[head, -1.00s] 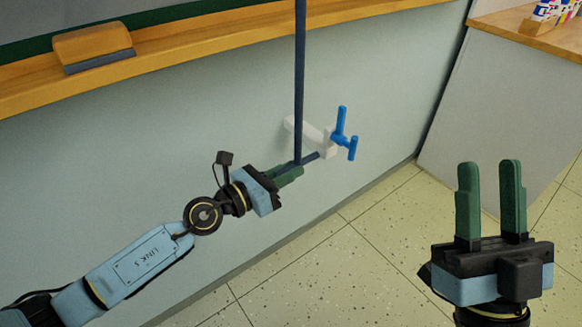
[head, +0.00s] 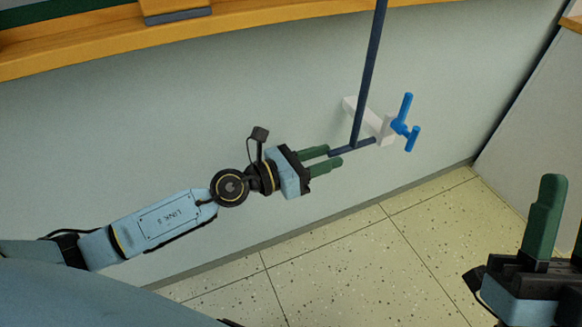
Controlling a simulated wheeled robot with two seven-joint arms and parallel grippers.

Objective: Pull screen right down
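A dark blue pull rod (head: 368,75) comes down from the top edge and ends in a short crossbar (head: 362,145) near the wall. The screen is out of view above. My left gripper (head: 335,158) is at the left end of the crossbar. Its two green fingers are apart with a gap between them, and the bar's end lies at the fingertips, not clasped. Whether a finger touches it I cannot tell. My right gripper (head: 562,215) is at the lower right, cut by the picture's edge. Its fingers are apart and nothing shows between them.
A white wall bracket (head: 362,115) with a blue tap-like handle (head: 406,125) stands just right of the crossbar. A wooden ledge (head: 250,30) with an eraser (head: 172,8) runs above. A grey cabinet side (head: 535,125) is at the right. The speckled floor (head: 370,240) is clear.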

